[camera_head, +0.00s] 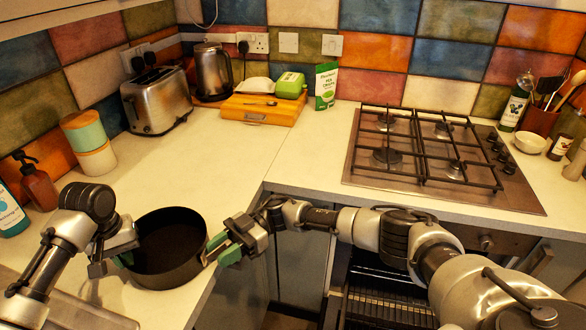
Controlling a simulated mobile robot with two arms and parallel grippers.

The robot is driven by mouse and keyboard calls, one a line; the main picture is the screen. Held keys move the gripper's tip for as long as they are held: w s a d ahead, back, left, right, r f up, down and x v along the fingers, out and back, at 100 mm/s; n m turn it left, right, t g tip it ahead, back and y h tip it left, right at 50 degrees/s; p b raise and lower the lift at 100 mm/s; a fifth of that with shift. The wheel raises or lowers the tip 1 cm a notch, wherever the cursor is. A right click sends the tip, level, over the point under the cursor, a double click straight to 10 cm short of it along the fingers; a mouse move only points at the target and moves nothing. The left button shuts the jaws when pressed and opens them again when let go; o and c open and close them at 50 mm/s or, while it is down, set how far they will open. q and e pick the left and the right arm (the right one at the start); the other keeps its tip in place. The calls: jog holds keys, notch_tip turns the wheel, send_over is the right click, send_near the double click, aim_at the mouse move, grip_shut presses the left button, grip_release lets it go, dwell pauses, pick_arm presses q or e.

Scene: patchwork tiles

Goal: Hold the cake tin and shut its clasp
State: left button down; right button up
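The cake tin (186,273) is a dark, round, open-topped tin standing upright on the white worktop near its front edge. A small pale metal clasp (211,256) shows on the tin's right side, partly hidden by my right gripper. My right gripper (224,248) is at the tin's right side, beside the clasp. Its two green pads appear apart, and contact with the clasp is unclear.
A toaster (156,100), kettle (213,72), wooden box (261,109) and stacked canisters (89,143) stand at the back. A soap bottle (37,184) is at the left. The hob (440,160) is at the right. The worktop behind the tin is clear.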

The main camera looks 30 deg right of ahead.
jog(key=s+m+t, duration=0.1)
jog(key=m+t, duration=0.1)
jog(key=t, duration=0.2)
jog(key=m+t, duration=0.3)
jog(key=t, duration=0.1)
jog(key=s+m+t+h, duration=0.1)
jog(key=m+t, duration=0.2)
jog(key=t, duration=0.1)
jog(key=shift+s+a, duration=0.35)
jog(key=shift+a, duration=0.05)
jog(key=v, duration=1.2)
jog(key=a+r+n+g+h, duration=0.1)
jog(key=a+r+n+g, duration=0.3)
jog(key=r+n+g, duration=0.8)
jog(key=w+d+r+n+t+h, duration=0.1)
jog(key=w+d+r+n+h, duration=0.2)
jog(key=d+r+h, duration=0.3)
jog(key=shift+w+d+r+h, duration=0.15)
jog(key=shift+d+r+h, duration=0.25)
jog(key=shift+d+h, duration=2.05)
jog(key=shift+a+n+h, duration=0.3)
jog(key=shift+a+h, duration=0.55)
jog(key=shift+a, duration=0.1)
